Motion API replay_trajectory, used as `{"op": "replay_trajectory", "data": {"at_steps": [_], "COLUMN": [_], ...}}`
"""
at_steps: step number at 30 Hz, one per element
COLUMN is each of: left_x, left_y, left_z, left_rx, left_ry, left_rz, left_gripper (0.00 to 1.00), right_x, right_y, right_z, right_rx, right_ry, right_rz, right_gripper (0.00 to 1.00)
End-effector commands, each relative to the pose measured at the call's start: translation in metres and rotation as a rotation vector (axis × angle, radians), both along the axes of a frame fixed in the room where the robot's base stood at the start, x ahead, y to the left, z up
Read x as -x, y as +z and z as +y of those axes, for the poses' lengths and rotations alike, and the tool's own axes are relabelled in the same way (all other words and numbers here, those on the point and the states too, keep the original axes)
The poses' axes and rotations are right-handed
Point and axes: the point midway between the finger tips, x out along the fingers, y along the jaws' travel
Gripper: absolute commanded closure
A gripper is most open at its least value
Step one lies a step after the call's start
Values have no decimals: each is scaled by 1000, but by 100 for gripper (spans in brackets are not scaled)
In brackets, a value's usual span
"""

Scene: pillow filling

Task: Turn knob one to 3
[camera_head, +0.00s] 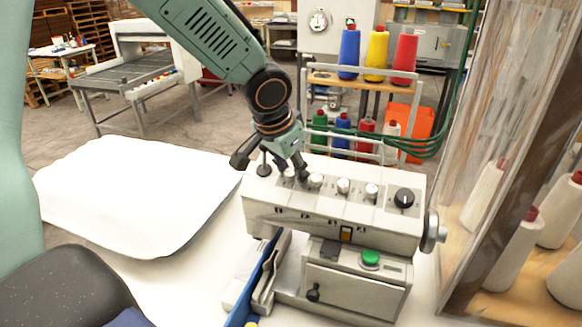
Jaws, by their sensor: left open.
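A light grey machine control box (330,215) stands on the white table. Its top carries a row of small silver knobs: the leftmost (289,175), then a second (316,180), a third (343,185) and a fourth (371,190). A larger black dial (403,198) sits at the right end. My left gripper (284,168) reaches down from above at the left end of the row. It is open, with its dark fingertips close to the leftmost knob; I cannot tell whether they touch it. The knob markings are too small to read. My right gripper is not in view.
A green button (370,257) is on the lower housing. A white pillow (135,195) lies to the left. A clear panel (470,130) rises at right. Thread cones (377,50) stand behind.

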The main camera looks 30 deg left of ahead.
Motion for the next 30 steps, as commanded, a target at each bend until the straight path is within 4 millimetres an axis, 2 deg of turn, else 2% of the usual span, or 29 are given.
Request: {"op": "replay_trajectory", "data": {"at_steps": [3,19,30], "left_x": [-1,0,2], "left_y": [0,0,-2], "left_z": [1,0,0], "left_rx": [0,2,0], "left_ry": [1,0,3], "left_rz": [0,1,9], "left_gripper": [55,100,100], "right_x": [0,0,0], "right_y": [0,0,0], "right_z": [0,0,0], "right_rx": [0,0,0], "right_ry": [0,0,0], "right_rz": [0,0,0], "right_gripper": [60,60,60]}}
